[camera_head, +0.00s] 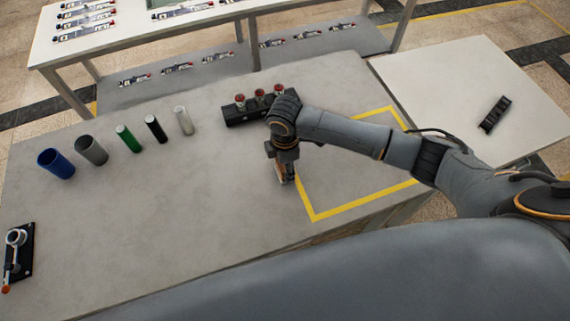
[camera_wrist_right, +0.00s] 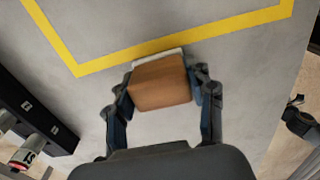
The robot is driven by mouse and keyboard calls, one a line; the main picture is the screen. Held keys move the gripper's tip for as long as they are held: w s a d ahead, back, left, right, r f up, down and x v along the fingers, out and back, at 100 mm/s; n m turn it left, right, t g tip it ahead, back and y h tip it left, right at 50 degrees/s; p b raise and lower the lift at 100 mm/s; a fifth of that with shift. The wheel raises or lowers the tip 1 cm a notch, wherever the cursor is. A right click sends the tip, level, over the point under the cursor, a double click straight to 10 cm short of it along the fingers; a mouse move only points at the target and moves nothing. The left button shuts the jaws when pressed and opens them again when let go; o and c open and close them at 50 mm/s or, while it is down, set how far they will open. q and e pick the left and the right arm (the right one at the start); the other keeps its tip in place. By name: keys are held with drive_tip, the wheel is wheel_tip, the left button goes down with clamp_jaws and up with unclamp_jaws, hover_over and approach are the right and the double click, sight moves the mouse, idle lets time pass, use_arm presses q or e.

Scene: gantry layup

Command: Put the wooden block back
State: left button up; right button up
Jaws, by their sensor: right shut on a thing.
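The wooden block (camera_wrist_right: 160,84) is brown with a pale far edge and sits between the fingers in the right wrist view. My right gripper (camera_wrist_right: 160,90) is shut on it. In the head view the right gripper (camera_head: 284,172) points down over the grey table, beside the left edge of the yellow taped outline (camera_head: 313,216). Only a little of the block shows there, and I cannot tell whether it touches the table. My left gripper is not in view.
A black holder (camera_head: 234,117) with red-topped parts stands just behind my right arm. Several cylinders, including a blue cup (camera_head: 56,164), stand at the left. A lever device (camera_head: 15,255) is at the far left. A black part (camera_head: 495,115) lies on the right side table. The middle is clear.

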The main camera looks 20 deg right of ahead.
drive_tip(key=shift+f, duration=0.1)
drive_tip(key=o, duration=1.1)
drive_tip(key=shift+o, duration=0.2)
wheel_tip(320, 180, up, 12)
drive_tip(key=b, duration=0.1)
drive_tip(key=shift+s, duration=0.15)
